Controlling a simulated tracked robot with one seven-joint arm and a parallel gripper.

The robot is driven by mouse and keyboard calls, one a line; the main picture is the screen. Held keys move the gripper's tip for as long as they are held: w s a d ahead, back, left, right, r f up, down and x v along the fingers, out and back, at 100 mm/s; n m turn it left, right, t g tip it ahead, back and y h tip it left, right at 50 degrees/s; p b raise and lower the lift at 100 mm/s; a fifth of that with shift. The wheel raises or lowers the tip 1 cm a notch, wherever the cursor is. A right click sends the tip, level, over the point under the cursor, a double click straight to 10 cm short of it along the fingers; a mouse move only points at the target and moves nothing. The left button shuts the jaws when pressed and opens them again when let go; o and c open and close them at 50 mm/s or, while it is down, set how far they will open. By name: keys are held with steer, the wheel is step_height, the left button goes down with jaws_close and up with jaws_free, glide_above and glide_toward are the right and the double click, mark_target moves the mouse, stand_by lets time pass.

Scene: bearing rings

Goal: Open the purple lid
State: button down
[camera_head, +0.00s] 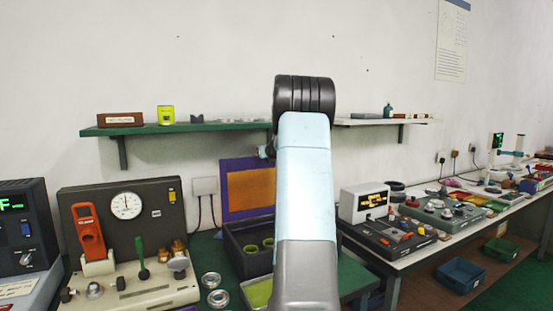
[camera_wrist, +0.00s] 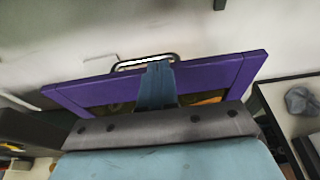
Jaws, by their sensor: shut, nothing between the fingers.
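The purple lid (camera_head: 248,190), a purple frame around an orange panel, stands raised and roughly upright at the back of a dark box (camera_head: 236,262) in the head view. My arm covers its right part. In the wrist view the lid (camera_wrist: 215,78) spans the picture, with a dark loop handle (camera_wrist: 126,65) on its upper edge. My gripper (camera_wrist: 159,66) is shut and empty, its fingertips in front of or at the handle; I cannot tell if they touch it.
Green rings (camera_head: 268,242) sit inside the box. A gauge panel (camera_head: 122,215) with a red-handled device stands to the left, with metal rings (camera_head: 212,280) between. A green shelf (camera_head: 175,128) is above. A white bench with instruments (camera_head: 400,235) lies to the right.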

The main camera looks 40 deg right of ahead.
steer(key=shift+w+d, duration=0.15)
steer(key=shift+w, duration=0.3)
steer(key=s+a+r, duration=0.2)
steer(key=s+r, duration=0.5)
steer(key=s, duration=0.3)
steer(key=shift+s+a+r, duration=0.15)
steer(key=shift+a+r, duration=0.1)
steer(key=shift+a, duration=0.05)
steer(key=shift+a, duration=0.1)
